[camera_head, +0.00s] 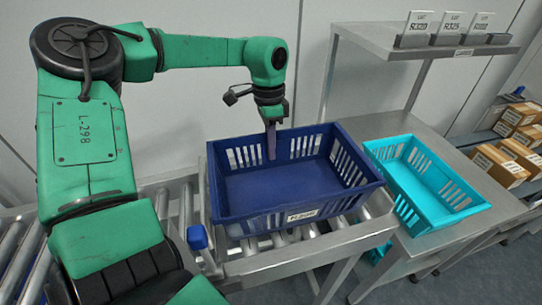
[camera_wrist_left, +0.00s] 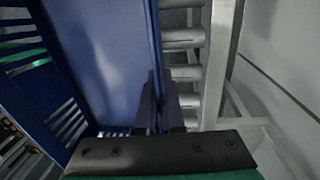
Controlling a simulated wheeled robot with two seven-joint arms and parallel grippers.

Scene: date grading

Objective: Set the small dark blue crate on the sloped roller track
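The small dark blue crate (camera_head: 290,205) is empty, with slotted walls and a white label on its near side. It is over the metal roller track (camera_head: 270,262); whether its whole base touches the rollers I cannot tell. My left gripper (camera_head: 271,150) points down at the crate's far wall. In the left wrist view the two dark fingers (camera_wrist_left: 160,108) lie on either side of the crate's wall (camera_wrist_left: 153,45), closed on its rim. Rollers (camera_wrist_left: 182,75) show just beside that wall. My right gripper is not in view.
A cyan crate (camera_head: 470,208) stands on the metal bench to the right. A shelf (camera_head: 425,42) above holds several lot cards. Cardboard boxes (camera_head: 500,165) lie at far right. A small blue block (camera_head: 197,237) sits by the track's near left. A wall stands behind.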

